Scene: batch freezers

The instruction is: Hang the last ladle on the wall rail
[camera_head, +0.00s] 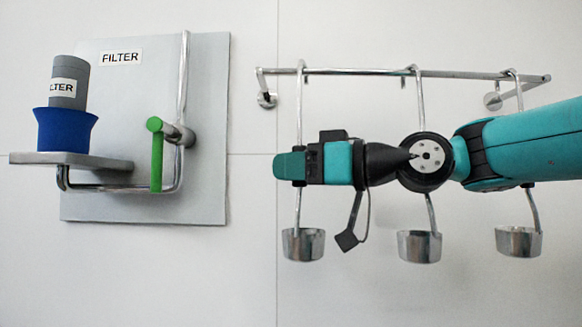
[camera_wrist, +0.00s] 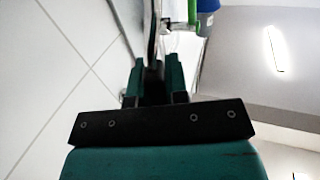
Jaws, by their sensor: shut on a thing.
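Three metal ladles show in the head view, cups down, along the metal wall rail (camera_head: 350,71). My gripper (camera_head: 290,165) is shut on the handle of the left ladle (camera_head: 303,245), about midway down. This ladle is upright and its hooked top is at the left part of the rail; I cannot tell whether the hook rests on it. The middle ladle (camera_head: 419,246) and the right ladle (camera_head: 518,243) hang from the rail, their handles partly hidden by my arm. In the wrist view the held handle (camera_wrist: 154,35) runs up from between my fingertips (camera_wrist: 155,72).
To the left is a grey wall panel (camera_head: 208,100) marked FILTER. It carries a bent pipe with a green lever (camera_head: 157,160) and a shelf (camera_head: 75,160) with a blue cup (camera_head: 64,132) and grey cylinder (camera_head: 69,75). The wall below the ladles is clear.

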